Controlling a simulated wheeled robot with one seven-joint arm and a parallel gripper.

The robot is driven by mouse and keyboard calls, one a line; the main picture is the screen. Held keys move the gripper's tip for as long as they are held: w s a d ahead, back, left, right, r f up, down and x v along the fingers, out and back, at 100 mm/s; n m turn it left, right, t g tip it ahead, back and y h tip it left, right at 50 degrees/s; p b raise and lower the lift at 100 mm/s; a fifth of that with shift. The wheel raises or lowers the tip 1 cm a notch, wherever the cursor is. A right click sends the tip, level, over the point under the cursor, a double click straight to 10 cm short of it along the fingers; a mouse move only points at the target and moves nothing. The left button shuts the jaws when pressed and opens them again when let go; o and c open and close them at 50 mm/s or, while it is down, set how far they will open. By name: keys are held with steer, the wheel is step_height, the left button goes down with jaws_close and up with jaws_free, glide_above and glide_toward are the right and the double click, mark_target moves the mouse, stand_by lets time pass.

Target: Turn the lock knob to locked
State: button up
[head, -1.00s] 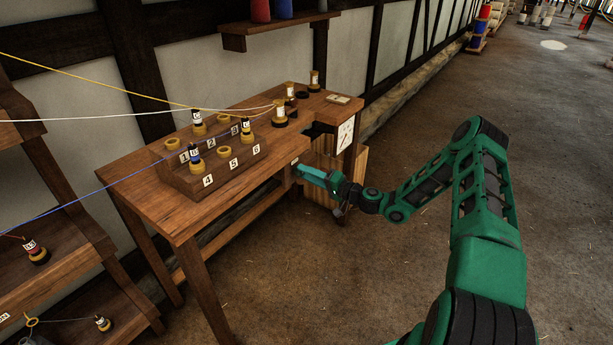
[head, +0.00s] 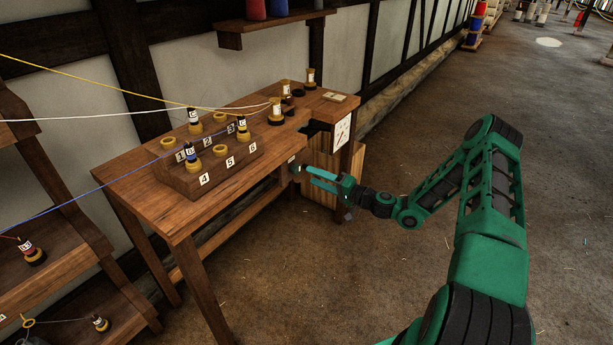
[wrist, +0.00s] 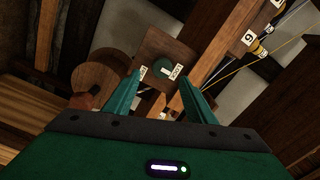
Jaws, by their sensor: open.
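The lock knob (wrist: 160,66) is a small dark green disc on a square wooden plate (wrist: 152,49) in the wrist view. A white label lies on each side of it; the right one seems to read LOCK. A pale mark shows on the knob; its exact setting is hard to tell. In the head view the plate (head: 293,161) is at the workbench's front right. My gripper (wrist: 159,80) is open, with one finger on each side of the knob in the picture. In the head view my gripper (head: 309,176) is just right of the plate, apparently clear of it.
The workbench (head: 150,198) carries a stepped block (head: 218,182) with numbered spool places. A white dial (head: 342,132) hangs at its right end, above a wooden crate (head: 318,180). Strings cross at the left. The floor on the right is open.

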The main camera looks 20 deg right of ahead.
steer(key=v, duration=0.5)
steer(key=shift+s+d+f, duration=0.1)
steer(key=shift+s, duration=0.05)
steer(key=s+a+r+n+g+h, duration=0.1)
steer(key=s+a+n+g, duration=0.15)
steer(key=s+g, duration=0.3)
steer(key=s+a+r+n+g+h, duration=0.1)
steer(key=s+r+n+g, duration=0.1)
steer(key=s+n+g, duration=0.3)
steer(key=s+d+r+m+g+h, duration=0.1)
steer(key=s+r, duration=0.5)
steer(key=s, duration=0.6)
steer(key=s+d+r+m+g+h, duration=0.1)
steer(key=s+d+r+m+h, duration=0.3)
steer(key=s+r, duration=0.3)
steer(key=s+d+r+m+g+h, duration=0.2)
steer(key=s+r, duration=0.4)
steer(key=s, duration=1)
steer(key=shift+s+d+r+h, duration=0.4)
steer(key=shift+d+h, duration=0.4)
steer(key=shift+d, duration=0.3)
